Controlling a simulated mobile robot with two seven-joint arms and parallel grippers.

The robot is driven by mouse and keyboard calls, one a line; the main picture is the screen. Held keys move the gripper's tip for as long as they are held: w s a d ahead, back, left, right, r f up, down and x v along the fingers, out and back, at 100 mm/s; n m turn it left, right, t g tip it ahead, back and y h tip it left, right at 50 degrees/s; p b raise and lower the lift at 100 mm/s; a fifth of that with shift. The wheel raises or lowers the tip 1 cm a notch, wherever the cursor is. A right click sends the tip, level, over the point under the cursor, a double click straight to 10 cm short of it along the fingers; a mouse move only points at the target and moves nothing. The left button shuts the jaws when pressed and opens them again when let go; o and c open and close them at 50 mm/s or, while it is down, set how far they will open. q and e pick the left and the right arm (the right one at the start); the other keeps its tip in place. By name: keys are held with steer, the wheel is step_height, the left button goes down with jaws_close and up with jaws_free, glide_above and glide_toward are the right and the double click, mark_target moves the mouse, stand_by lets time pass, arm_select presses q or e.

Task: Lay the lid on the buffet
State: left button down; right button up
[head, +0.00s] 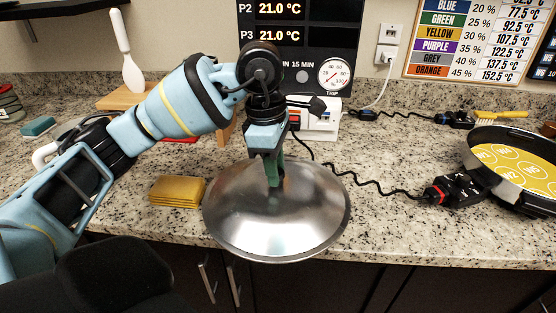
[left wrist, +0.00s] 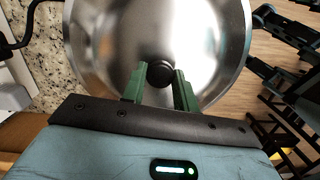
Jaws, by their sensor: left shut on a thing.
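The lid (head: 280,220) is a large, round, shiny metal dome, seen near the middle of the head view at the front edge of the granite counter (head: 385,225). Part of it reaches out past that edge. My left gripper (head: 273,172) is above its centre, shut on its knob. In the left wrist view, the green fingers (left wrist: 160,90) stand on either side of the dark knob (left wrist: 160,73), with the lid (left wrist: 200,40) spread beyond them. I cannot tell whether the lid touches the counter. My right gripper is not in view.
A stack of yellow cloths or sponges (head: 177,191) lies just left of the lid. A black device (head: 455,189) on a coiled cord lies to the right, beside a dark pan with yellow contents (head: 515,168). A white box (head: 318,120) stands behind. Granite right of the lid is mostly clear.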

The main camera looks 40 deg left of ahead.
arm_select(q)
steer(key=shift+f, duration=0.1)
stand_by(0.3)
steer(key=shift+f+b, duration=0.35)
steer(key=shift+f, duration=0.3)
steer(key=c, duration=1)
jaws_free()
steer(key=r, duration=0.7)
steer(key=shift+s+a+p, duration=0.15)
steer(key=shift+a+p, duration=0.15)
steer(key=shift+a, duration=0.05)
steer(key=shift+a+r, duration=0.1)
steer(key=shift+r, duration=0.3)
steer(key=shift+s+f, duration=0.1)
steer(key=shift+s, duration=0.05)
